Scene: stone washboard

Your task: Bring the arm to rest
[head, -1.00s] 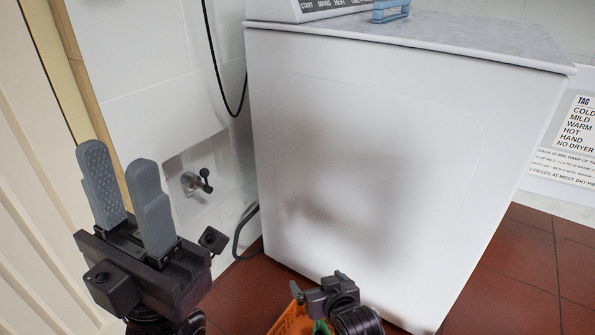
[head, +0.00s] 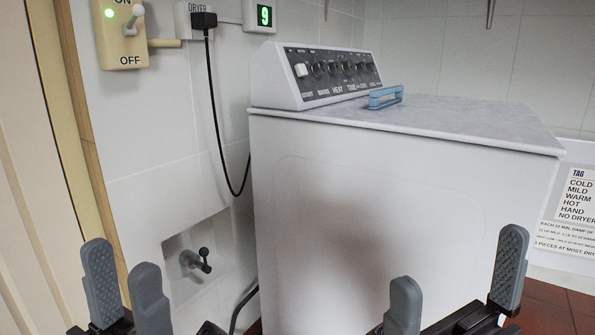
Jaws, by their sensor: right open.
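My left gripper (head: 126,296) is at the lower left of the head view, its two grey fingers apart with nothing between them. My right gripper (head: 458,283) is at the lower right, in front of the white machine, its grey fingers wide apart and empty. Both grippers point upward, and their lower parts are cut off by the bottom edge of the picture. Neither visibly holds or touches anything.
A white machine (head: 340,190) with a knob panel (head: 335,70) and a blue handle (head: 386,97) fills the middle. A tap (head: 197,260) sits in a wall recess at left. A switch box (head: 122,30) and cord (head: 217,120) are above. A washing tag sign (head: 573,210) is at right.

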